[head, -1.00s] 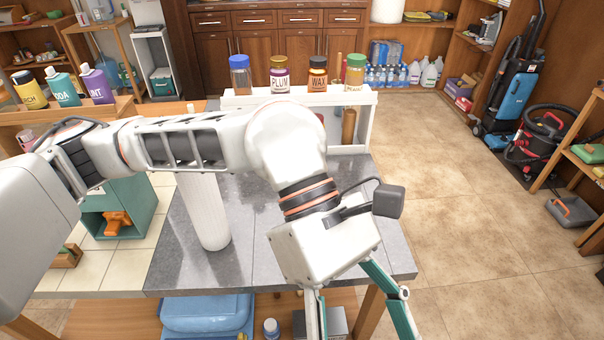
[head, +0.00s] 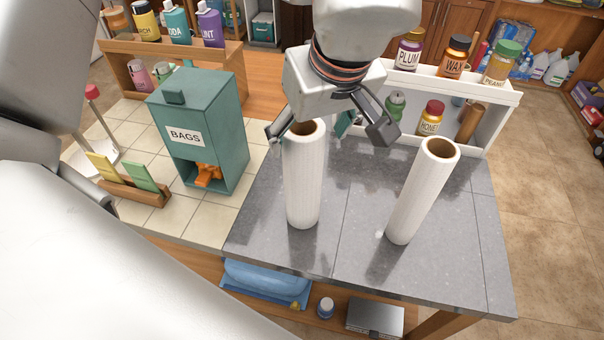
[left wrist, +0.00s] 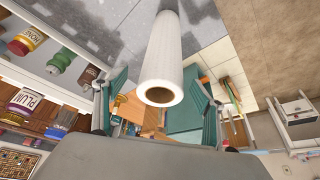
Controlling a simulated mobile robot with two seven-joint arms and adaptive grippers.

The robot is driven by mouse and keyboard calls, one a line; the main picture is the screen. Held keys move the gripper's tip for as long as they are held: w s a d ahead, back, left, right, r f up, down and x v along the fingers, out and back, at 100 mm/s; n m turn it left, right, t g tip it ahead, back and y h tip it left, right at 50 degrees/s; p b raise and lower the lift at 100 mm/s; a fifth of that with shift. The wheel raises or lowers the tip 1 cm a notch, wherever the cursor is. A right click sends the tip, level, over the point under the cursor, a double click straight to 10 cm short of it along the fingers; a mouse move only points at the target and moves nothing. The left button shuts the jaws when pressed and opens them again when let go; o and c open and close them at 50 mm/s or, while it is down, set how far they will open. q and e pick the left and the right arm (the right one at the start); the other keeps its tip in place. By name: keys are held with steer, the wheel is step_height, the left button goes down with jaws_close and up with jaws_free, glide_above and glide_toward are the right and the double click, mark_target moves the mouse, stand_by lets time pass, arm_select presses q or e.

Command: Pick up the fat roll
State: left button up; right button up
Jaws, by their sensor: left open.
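Two white paper rolls with brown cores stand on the grey tabletop (head: 350,250): a left roll (head: 303,185) and a right roll (head: 422,195). They are about the same height. The left one looks slightly thicker at its base, but I cannot tell surely which is the fat roll. My left gripper (head: 308,130) is open at the top of the left roll, with a finger on either side. In the left wrist view a roll (left wrist: 164,50) extends between the spread teal fingers (left wrist: 162,95), with gaps on both sides. My right gripper is not in view.
A teal BAGS box (head: 190,150) stands left on the tiles. A white shelf (head: 495,110) with jars, including a honey jar (head: 431,118), stands behind the rolls. The grey top in front of the rolls is clear.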

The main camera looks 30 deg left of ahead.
mark_target(303, 179)
arm_select(q)
steer(key=x, duration=0.6)
steer(key=shift+s+a+f, duration=0.1)
steer(key=shift+a+f, duration=0.05)
steer(key=shift+f, duration=0.05)
steer(key=c, duration=1.6)
